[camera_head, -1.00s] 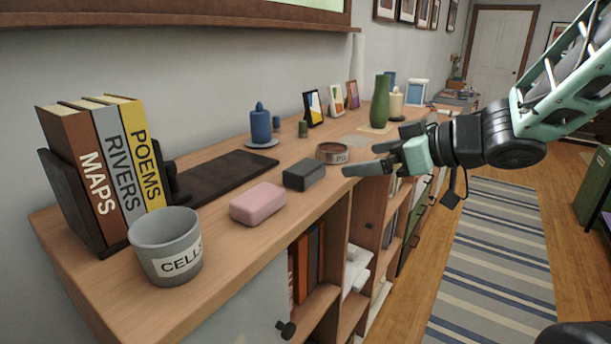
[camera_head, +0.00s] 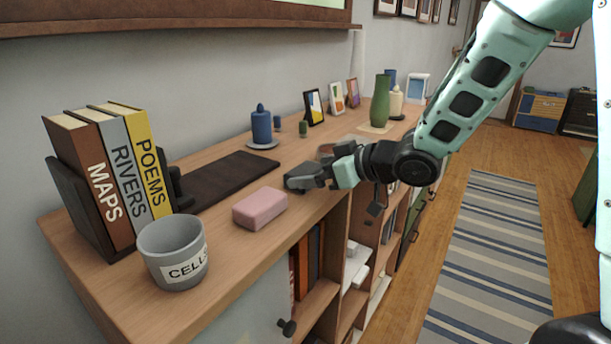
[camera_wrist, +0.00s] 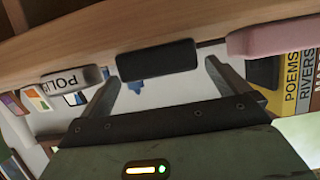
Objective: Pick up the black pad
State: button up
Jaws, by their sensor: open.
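The black pad, a small dark block with rounded edges, shows whole in the wrist view (camera_wrist: 157,60), near the top middle on the wooden shelf top. My gripper (camera_head: 298,180) is at the pad's place on the shelf in the head view, where its dark fingers and the pad are hard to tell apart. In the wrist view my gripper (camera_wrist: 162,76) is open, with one finger towards each end of the pad. No grip on the pad is visible.
A pink block (camera_head: 260,208) lies left of my gripper, and a labelled round dish (camera_wrist: 72,82) lies on the pad's other side. A dark flat mat (camera_head: 225,180), a grey cup (camera_head: 172,255) and books (camera_head: 110,175) stand further left. A blue candle (camera_head: 262,127) stands behind.

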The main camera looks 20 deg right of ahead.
aim_at(309, 170)
jog(key=p+x, duration=0.1)
jog(key=x, duration=0.4)
jog(key=shift+w+r, duration=0.1)
jog(key=c, duration=0.9)
notch_tip(309, 170, up, 10)
jog(key=shift+p, duration=0.45)
